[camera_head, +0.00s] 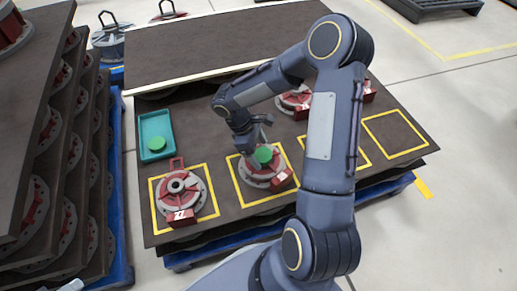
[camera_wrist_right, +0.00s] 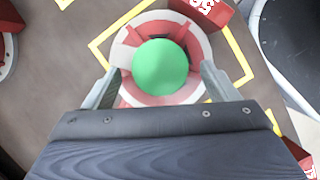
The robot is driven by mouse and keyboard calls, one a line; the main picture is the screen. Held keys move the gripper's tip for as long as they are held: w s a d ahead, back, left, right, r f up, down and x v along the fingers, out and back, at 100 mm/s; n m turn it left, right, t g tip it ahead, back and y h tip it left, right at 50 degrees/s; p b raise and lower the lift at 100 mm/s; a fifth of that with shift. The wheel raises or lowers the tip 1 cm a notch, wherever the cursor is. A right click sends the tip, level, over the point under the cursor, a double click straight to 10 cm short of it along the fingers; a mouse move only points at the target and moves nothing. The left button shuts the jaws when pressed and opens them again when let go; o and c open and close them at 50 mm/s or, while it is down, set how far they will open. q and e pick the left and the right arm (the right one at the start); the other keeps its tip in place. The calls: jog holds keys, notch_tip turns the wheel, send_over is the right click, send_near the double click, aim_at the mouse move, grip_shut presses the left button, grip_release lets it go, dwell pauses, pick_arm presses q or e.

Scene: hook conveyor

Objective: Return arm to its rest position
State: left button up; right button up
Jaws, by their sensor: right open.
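My right gripper (camera_head: 257,137) is open, over a red and grey round part (camera_head: 262,176) in the second yellow square. A green disc (camera_head: 264,154) sits at the middle of that part. In the right wrist view the disc (camera_wrist_right: 160,67) lies between the spread fingers of my right gripper (camera_wrist_right: 159,80), with visible space on both sides. Whether the fingers are at disc height is unclear. Another red and grey part (camera_head: 181,192) stands in the left square, its dark centre hole uncovered. My left gripper is not in view.
More red parts (camera_head: 294,101) stand behind my right arm. The rightmost yellow square (camera_head: 395,134) is empty. Tall stacked racks (camera_head: 60,150) stand close on the left.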

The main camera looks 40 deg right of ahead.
jog(key=p+v, duration=0.3)
jog(key=v, duration=0.4)
jog(key=shift+r, duration=0.35)
jog(key=shift+w+a+r, duration=0.1)
jog(key=s+a+r+m+t+y, duration=0.3)
jog(key=s+a+r+m+t, duration=0.2)
jog(key=s+r, duration=0.3)
jog(key=s+a+r+m+t+y, duration=0.45)
jog(key=s+r, duration=0.25)
jog(key=s, duration=0.3)
notch_tip(320, 180, up, 30)
jog(key=p, duration=3)
jog(key=shift+d+g+h, duration=0.3)
jog(key=shift+g+h, duration=0.05)
jog(key=shift+r+m, duration=0.1)
jog(key=shift+m, duration=0.15)
